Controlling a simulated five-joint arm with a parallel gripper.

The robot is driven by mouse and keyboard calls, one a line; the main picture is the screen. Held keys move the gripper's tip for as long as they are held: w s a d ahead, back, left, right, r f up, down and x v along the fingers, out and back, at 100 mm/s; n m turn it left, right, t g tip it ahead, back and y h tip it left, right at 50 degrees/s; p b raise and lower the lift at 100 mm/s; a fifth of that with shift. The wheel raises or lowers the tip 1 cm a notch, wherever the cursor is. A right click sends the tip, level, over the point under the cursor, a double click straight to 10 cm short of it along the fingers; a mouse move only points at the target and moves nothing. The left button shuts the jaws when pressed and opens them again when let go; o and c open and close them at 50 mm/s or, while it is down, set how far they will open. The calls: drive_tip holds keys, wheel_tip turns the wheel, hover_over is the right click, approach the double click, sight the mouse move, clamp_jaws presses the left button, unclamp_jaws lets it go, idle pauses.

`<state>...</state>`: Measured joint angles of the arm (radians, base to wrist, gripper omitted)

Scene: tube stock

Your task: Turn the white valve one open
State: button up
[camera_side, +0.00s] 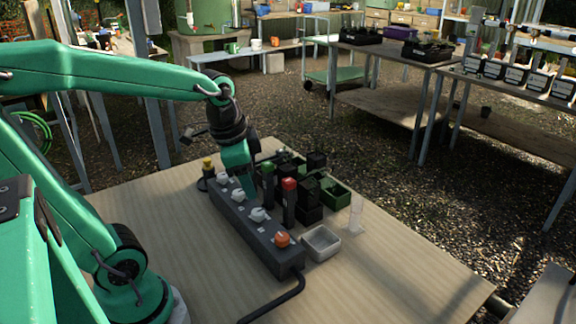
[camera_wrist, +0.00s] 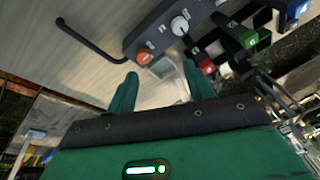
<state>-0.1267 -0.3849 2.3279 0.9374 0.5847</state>
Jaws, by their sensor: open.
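A dark grey valve block (camera_side: 240,222) runs across the table, with three white knobs and an orange knob (camera_side: 282,239) in a row. The white knobs are at the far end (camera_side: 222,178), second (camera_side: 238,196) and third (camera_side: 258,214). I cannot read which is valve one. My gripper (camera_side: 248,190) points down at the block's far half, beside the second white knob; whether it touches the block I cannot tell. In the wrist view my gripper (camera_wrist: 161,70) is open with nothing between its fingers. A white knob (camera_wrist: 180,25) and the orange knob (camera_wrist: 145,57) show beyond the fingertips.
Close to the block's right side stand a green-topped post (camera_side: 267,172), a red-topped post (camera_side: 289,184) and dark and green containers (camera_side: 335,192). A pale tray (camera_side: 321,243) and a clear tube (camera_side: 356,212) are at right. A black cable (camera_side: 275,305) leaves the block's near end.

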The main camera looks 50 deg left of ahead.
sight(258, 211)
drive_tip(key=shift+w+a+f+m+g, duration=0.5)
drive_tip(key=shift+w+a+f+m, duration=0.35)
drive_tip(key=shift+f+m, duration=0.2)
drive_tip(key=shift+w+a+f+m+g, duration=0.5)
drive_tip(key=shift+w+a+f+m, duration=0.3)
drive_tip(key=shift+a+f+m, duration=0.2)
drive_tip(key=shift+w+a+f+m+g, duration=0.5)
drive_tip(key=shift+w+a+f+m, duration=0.3)
drive_tip(key=shift+a+f+m, duration=0.25)
drive_tip(key=shift+d, duration=0.15)
drive_tip(key=shift+f, duration=0.15)
drive_tip(key=shift+f, duration=3.8)
drive_tip(key=shift+c, duration=0.2)
drive_tip(key=c, duration=0.9)
